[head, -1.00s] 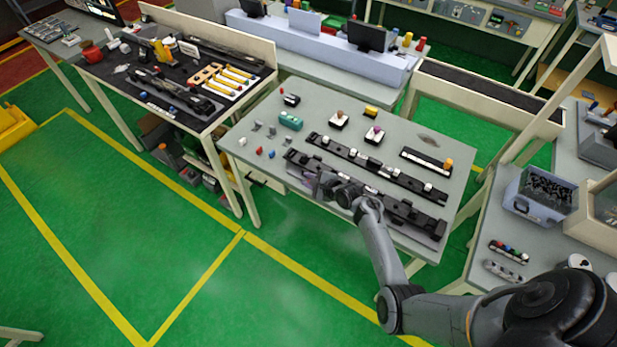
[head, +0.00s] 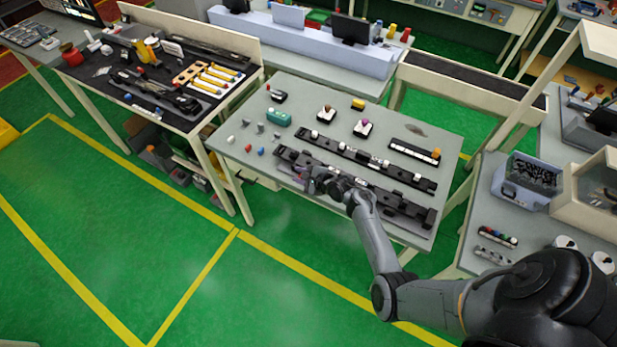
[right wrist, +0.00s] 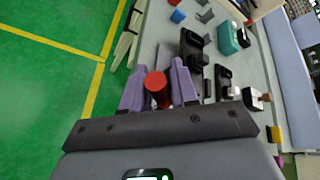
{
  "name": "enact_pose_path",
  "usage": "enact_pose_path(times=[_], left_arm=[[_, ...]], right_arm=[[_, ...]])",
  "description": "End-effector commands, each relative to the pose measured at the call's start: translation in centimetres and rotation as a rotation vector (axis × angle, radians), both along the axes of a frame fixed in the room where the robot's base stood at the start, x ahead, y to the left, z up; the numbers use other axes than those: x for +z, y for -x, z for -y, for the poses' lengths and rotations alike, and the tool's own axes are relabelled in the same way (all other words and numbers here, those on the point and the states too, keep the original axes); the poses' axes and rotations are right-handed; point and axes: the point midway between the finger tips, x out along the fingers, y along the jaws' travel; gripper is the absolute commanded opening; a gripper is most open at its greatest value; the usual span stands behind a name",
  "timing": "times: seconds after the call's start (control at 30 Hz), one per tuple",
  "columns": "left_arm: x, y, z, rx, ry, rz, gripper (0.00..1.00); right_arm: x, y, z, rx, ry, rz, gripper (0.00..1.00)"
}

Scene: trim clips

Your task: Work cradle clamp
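Two long black cradles lie on the grey worktable: a near one (head: 381,196) and a far one (head: 345,151). Both carry black clamp blocks. My right gripper (head: 312,180) is low at the near cradle's left part, its arm reaching in from the lower right. In the right wrist view its purple fingers (right wrist: 159,84) flank a red clamp handle (right wrist: 157,86). The handle fills the gap and seems to touch both fingers, which look shut on it. Black clamp blocks (right wrist: 193,47) stand just beyond. The handle's base is hidden. My left gripper is not in view.
A teal block (head: 279,118), a black bar with an orange knob (head: 435,153) and several small parts lie on the worktable (head: 240,165). A tool bench (head: 160,80) stands left. A bin (head: 526,180) stands on the right bench. Green floor is clear in front.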

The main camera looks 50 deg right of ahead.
Motion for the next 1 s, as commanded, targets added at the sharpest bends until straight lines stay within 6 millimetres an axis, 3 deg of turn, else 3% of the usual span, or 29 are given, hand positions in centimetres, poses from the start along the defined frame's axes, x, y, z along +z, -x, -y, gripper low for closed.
enact_pose_path(times=[0.6, 1.0], left_arm=[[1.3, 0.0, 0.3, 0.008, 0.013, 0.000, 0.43], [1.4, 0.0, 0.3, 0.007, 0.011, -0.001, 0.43]], right_arm=[[4.1, 7.8, 0.5, -0.002, 0.001, -0.002, 0.28], [4.9, 9.2, 0.6, 0.000, -0.001, -0.001, 0.28]])
